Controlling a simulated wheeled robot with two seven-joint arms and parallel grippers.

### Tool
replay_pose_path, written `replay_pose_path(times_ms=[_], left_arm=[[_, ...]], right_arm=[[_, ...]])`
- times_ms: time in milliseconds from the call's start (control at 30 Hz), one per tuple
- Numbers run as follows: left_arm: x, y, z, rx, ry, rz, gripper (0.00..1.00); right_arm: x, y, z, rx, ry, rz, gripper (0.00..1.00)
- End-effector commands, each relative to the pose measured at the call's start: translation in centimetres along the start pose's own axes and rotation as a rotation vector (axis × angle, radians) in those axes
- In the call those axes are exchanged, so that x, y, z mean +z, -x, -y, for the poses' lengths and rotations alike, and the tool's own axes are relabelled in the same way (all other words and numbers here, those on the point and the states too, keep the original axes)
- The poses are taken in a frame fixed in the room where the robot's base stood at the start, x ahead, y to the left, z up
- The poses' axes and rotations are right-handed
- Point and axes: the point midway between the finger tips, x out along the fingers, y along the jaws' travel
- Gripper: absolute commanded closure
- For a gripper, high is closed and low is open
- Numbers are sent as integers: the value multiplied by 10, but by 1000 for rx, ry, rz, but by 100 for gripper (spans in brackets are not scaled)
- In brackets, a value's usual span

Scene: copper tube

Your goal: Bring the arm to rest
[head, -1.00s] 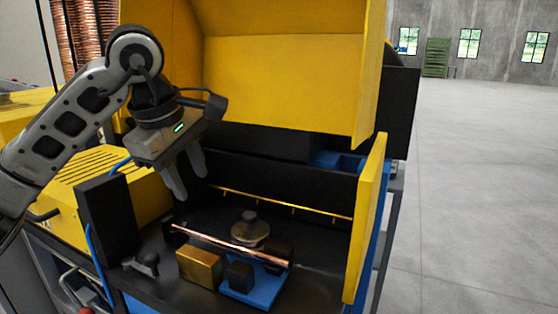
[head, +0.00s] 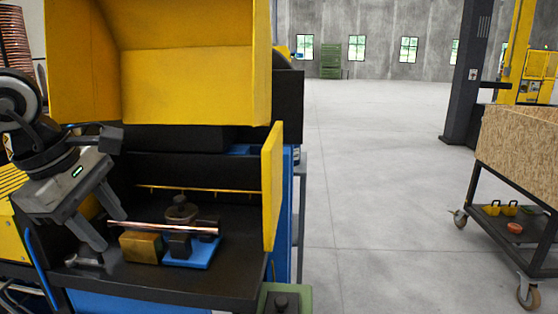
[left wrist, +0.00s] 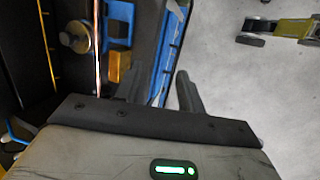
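The copper tube (head: 165,227) lies level across the fixture inside the yellow and black machine. It rests above a brass-coloured block (head: 143,247) and a blue plate (head: 197,252). It also shows in the left wrist view (left wrist: 97,45), running up along the left. My left gripper (head: 111,229) is open, its fingers pointing down near the left end of the tube in the head view. In the left wrist view nothing is between its fingers (left wrist: 158,90), and the tube is to one side of them. My right gripper is not in view.
The machine's raised yellow hood (head: 190,75) and yellow side panel (head: 271,185) bound the work area. A wheeled cart with a wooden box (head: 520,150) stands on the right. Open grey floor (head: 380,200) lies between them. A dark post (head: 468,75) stands behind the cart.

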Motion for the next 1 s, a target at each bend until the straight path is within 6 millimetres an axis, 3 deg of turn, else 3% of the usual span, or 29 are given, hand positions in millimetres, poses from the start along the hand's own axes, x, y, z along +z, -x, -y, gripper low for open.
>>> replay_pose_path(times_ms=[167, 367, 500, 600, 667, 767, 867, 900, 933, 1000], left_arm=[[42, -33, 9, -54, 11, 199, 61], [113, -66, 30, -171, 104, 554, 61], [181, -74, 53, -351, 334, 970, 61], [214, -65, 56, -531, 635, 1303, 61], [220, -61, 50, -646, 857, 1481, 61], [207, -69, 34, -838, 1288, 1727, 61], [174, -104, 25, -1026, 1795, 1894, 61], [158, -126, 28, -1094, 2017, 1934, 61], [145, -145, 32, 1136, -2181, -1942, 61], [120, -188, 52, 1005, -2107, -1596, 61]], right_arm=[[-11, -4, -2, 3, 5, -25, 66], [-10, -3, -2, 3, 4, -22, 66], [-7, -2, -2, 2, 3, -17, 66], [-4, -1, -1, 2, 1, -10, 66], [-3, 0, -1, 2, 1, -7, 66], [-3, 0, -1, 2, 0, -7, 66], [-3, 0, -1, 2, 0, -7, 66], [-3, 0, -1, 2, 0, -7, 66], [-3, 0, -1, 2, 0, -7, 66], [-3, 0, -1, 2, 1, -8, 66]])
